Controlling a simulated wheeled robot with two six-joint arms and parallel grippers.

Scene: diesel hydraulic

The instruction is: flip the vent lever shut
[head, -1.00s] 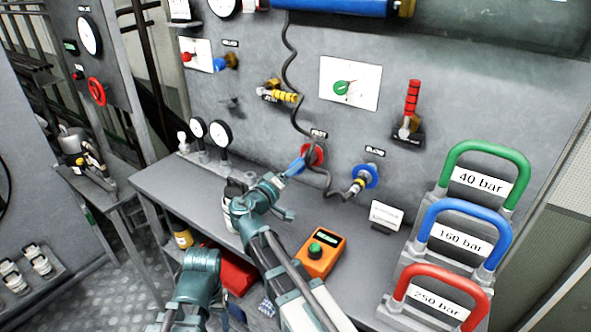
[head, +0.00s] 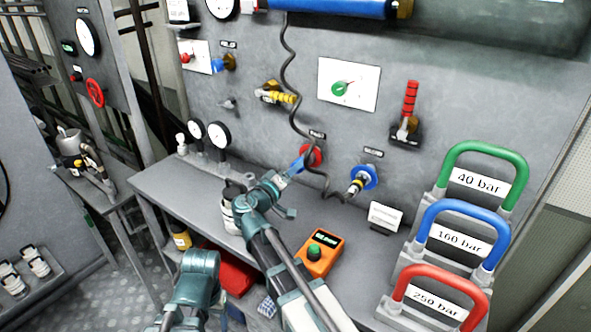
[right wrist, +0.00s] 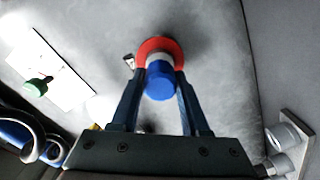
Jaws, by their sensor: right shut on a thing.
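My right gripper (head: 301,161) is at the red round port (head: 314,154) on the grey wall panel. In the right wrist view its two fingers (right wrist: 160,88) are shut on a blue cylindrical knob (right wrist: 159,86), which stands out from a pale collar in the red ring (right wrist: 150,47). A red-handled lever (head: 411,98) stands upright on a black base to the right. A yellow-banded lever (head: 284,98) lies nearly level to the upper left. Their labels are too blurred to read, so I cannot tell which is the vent lever. My left gripper is not in view.
A black hose (head: 287,72) hangs close by the red port. A blue port (head: 364,178) sits to its right. Green, blue and red-handled weights (head: 487,152) fill the right side.

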